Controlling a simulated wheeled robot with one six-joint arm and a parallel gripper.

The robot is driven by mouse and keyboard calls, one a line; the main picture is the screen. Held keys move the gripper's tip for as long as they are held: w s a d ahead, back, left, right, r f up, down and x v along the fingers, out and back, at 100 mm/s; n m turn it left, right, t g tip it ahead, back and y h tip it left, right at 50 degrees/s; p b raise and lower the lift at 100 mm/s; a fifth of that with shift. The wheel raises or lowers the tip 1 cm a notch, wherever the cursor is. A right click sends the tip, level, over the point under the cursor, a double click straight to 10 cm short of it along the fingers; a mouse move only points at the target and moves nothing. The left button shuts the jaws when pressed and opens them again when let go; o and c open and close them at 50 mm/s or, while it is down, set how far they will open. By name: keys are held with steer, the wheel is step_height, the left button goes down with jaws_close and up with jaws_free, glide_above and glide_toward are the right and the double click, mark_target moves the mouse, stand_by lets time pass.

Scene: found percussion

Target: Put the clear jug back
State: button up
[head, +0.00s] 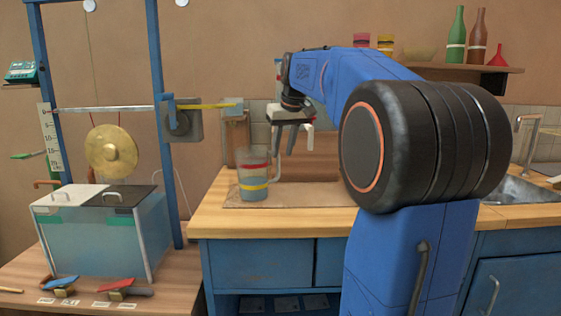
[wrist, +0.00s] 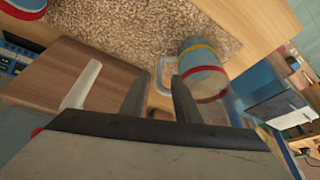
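The clear jug (head: 253,181) stands upright on a brown mat on the wooden counter. It has a red band above and a yellow band below, and looks blue-grey low down. Its pale handle is on the right side, towards my gripper (head: 284,143). In the wrist view the jug (wrist: 205,68) is right of and beyond the fingertips. Its handle lies just past the gap of my gripper (wrist: 158,95), with the fingers apart and nothing between them. Contact with the handle cannot be told.
The brown mat (head: 315,195) lies under the jug. A sink (head: 520,188) is at the right. A glass tank (head: 95,240) and a blue frame with a gong (head: 111,150) stand left. A shelf (head: 440,68) holds bottles. My arm hides some counter.

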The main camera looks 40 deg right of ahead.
steer(key=shift+v, duration=2.05)
steer(key=s+a+f, duration=0.6)
steer(key=s+a, duration=0.1)
steer(key=a, duration=0.2)
steer(key=s+a+f+n, duration=0.1)
steer(key=s+a+f, duration=0.6)
steer(key=s+f, duration=0.4)
steer(key=s+a+f+n, duration=0.1)
steer(key=s+a+f, duration=0.5)
steer(key=s+f, duration=0.5)
step_height(320, 180, down, 3)
steer(key=shift+s+a+y, duration=0.25)
steer(key=shift+a+y, duration=0.1)
steer(key=shift+y, duration=0.05)
